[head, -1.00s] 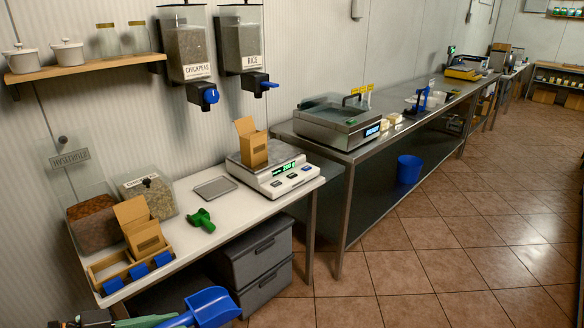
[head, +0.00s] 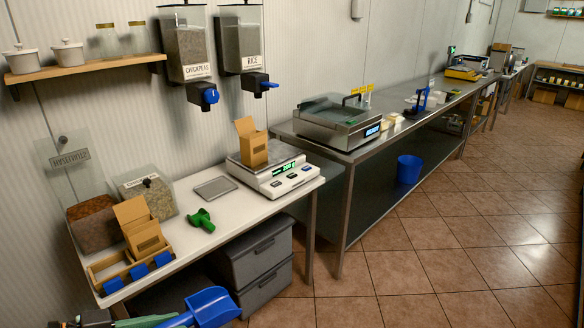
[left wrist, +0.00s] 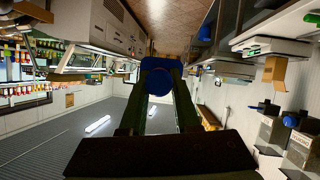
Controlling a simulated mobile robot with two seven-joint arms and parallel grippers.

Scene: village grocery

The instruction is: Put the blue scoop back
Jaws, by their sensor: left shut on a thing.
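My left gripper (head: 150,322) is at the bottom left edge of the head view, shut on the blue scoop (head: 212,306). The scoop's bowl is in front of the white table, near the grey drawers. In the left wrist view the blue scoop (left wrist: 157,77) shows between the finger ends. The bin of reddish-brown goods (head: 95,232) stands at the left end of the table, its clear lid (head: 58,172) raised against the wall. Beside it a second clear bin (head: 150,200) looks closed. A green scoop (head: 202,220) lies on the table. My right gripper is out of view.
A wooden tray (head: 112,286) with blue clips and an open carton (head: 143,238) stand at the table's front left. A scale (head: 275,178) bears another carton (head: 252,150). A small metal tray (head: 214,187) lies left of it.

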